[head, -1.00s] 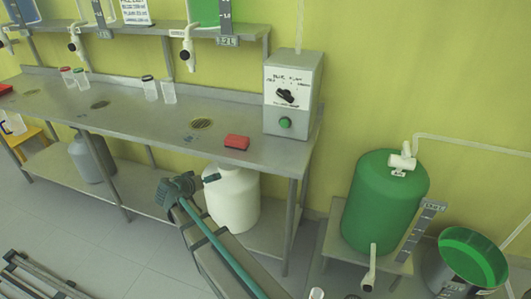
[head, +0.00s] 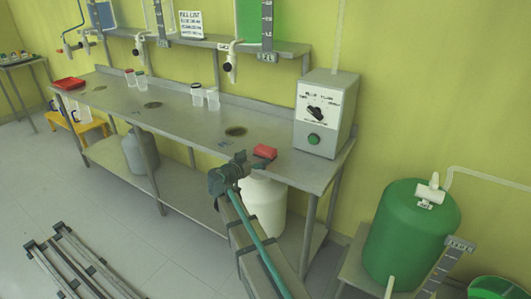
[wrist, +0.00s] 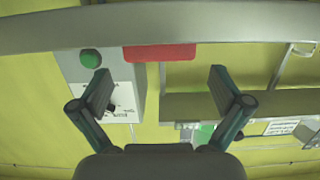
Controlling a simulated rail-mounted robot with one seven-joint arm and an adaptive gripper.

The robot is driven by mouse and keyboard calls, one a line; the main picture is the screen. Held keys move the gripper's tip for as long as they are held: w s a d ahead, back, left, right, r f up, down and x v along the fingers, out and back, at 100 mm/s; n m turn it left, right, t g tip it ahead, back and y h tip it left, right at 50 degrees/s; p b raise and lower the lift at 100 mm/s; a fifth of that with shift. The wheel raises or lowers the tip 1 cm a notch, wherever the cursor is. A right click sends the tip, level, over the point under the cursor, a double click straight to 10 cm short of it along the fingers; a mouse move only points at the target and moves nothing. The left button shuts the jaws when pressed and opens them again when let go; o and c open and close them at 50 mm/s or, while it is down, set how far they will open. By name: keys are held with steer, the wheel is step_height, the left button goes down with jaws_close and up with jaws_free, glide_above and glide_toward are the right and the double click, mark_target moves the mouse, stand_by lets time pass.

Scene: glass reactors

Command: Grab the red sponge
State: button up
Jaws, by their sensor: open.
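The red sponge (head: 265,151) lies on the steel bench (head: 190,115), near its front edge and left of the grey control box. In the wrist view, which looks upside down, the sponge (wrist: 160,53) shows as a red strip at the bench edge, ahead of the gap between the fingers. My gripper (wrist: 162,82) is open and empty, with its two fingers wide apart on either side of the sponge's line.
The grey control box (head: 324,115) with a green button stands close right of the sponge. Clear bottles (head: 205,98) stand at the back of the bench. A shelf (head: 215,45) with taps hangs above. A white drum (head: 263,205) stands below, and a green tank (head: 410,235) at right.

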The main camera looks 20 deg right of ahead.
mark_target(262, 153)
steer(key=p+x, duration=0.1)
steer(key=x, duration=0.6)
steer(key=shift+w+d+f, duration=0.1)
steer(key=shift+d+f, duration=0.05)
steer(key=shift+d, duration=0.05)
steer(key=c, duration=0.8)
